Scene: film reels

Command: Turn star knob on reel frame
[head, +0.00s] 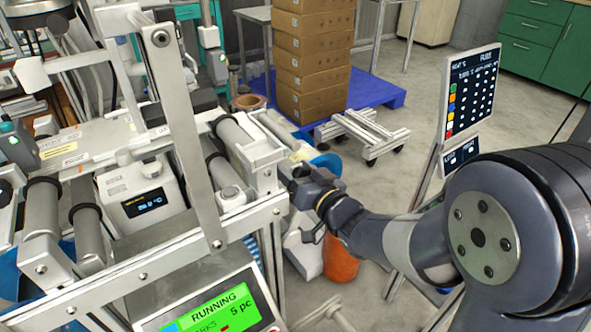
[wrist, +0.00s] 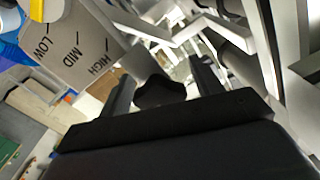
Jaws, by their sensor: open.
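A dark lobed knob (wrist: 160,92), which looks like the star knob, shows in the wrist view between the two fingers of my gripper (wrist: 163,70). The fingers stand apart on either side of it, with visible gaps. A grey plate marked LOW, MID and HIGH (wrist: 75,45) lies to its upper left. In the head view my gripper (head: 303,183) reaches in from the right to the right side of the metal reel frame (head: 265,152). The knob cannot be made out there, as my gripper covers that spot.
The frame carries several grey rollers (head: 235,140) and a tall metal bar (head: 185,120) at its front. A green display reading RUNNING (head: 215,308) is at the bottom. A sign board (head: 472,92) stands close behind my arm. Stacked cartons (head: 312,60) stand on a blue pallet (head: 372,92).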

